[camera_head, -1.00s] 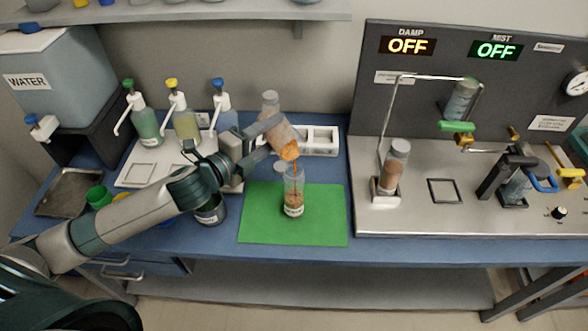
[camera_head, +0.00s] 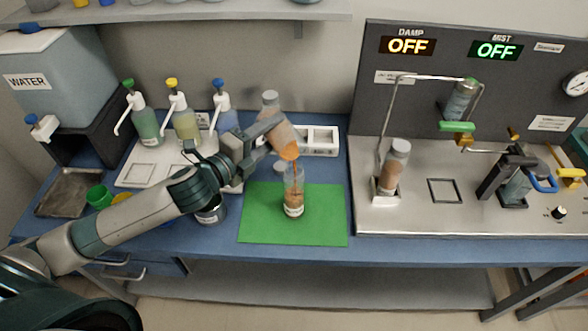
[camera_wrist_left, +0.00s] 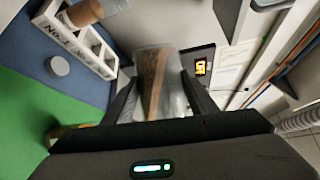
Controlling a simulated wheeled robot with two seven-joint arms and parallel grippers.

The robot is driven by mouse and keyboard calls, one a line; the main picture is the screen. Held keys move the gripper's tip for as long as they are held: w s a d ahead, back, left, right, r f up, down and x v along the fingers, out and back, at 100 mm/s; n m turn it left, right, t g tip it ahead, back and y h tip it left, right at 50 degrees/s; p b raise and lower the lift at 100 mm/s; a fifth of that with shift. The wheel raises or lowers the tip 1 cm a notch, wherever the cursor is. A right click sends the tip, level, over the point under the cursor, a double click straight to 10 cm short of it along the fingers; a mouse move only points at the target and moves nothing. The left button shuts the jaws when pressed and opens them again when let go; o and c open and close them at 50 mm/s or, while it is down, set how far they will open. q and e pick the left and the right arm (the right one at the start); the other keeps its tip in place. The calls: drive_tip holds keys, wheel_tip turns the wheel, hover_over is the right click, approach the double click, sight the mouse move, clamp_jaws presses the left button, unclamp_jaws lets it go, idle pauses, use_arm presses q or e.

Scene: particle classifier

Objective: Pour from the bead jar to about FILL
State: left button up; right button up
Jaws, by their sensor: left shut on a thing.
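My left gripper (camera_head: 265,132) is shut on the bead jar (camera_head: 283,138), a clear jar with orange-brown beads, held tilted with its mouth down to the right. The jar also shows between the fingers in the left wrist view (camera_wrist_left: 158,80). A thin stream of beads falls from its mouth into a clear receiving jar (camera_head: 293,196). That jar stands upright on the green mat (camera_head: 262,215) and holds brown beads in its lower part. Its label is too small to read, and I cannot make out a FILL mark. My right gripper is not in view.
A white rack (camera_head: 322,140) with a jar stands behind the mat. A small grey lid (camera_head: 280,167) lies behind the receiving jar. Pump bottles (camera_head: 184,122) stand at left. The machine panel (camera_head: 450,85) is at right. The mat's right side is clear.

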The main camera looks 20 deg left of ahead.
use_arm(q)
drive_tip(key=shift+s+d+r+m+t, duration=0.2)
drive_tip(key=shift+d+r+m+t, duration=0.15)
drive_tip(key=shift+m, duration=0.35)
idle(2.5)
drive_tip(key=n, duration=0.1)
drive_tip(key=w+a+f+n+g, duration=0.1)
drive_tip(key=f+n, duration=0.1)
drive_tip(key=n, duration=0.1)
drive_tip(key=shift+w+a+f+g, duration=0.1)
drive_tip(key=shift+w+a+g, duration=0.15)
drive_tip(key=shift+a+g, duration=0.1)
drive_tip(key=shift+h, duration=0.4)
drive_tip(key=shift+w+f+n+b, duration=0.1)
drive_tip(key=shift+f+n+b, duration=0.05)
drive_tip(key=shift+n+b, duration=0.15)
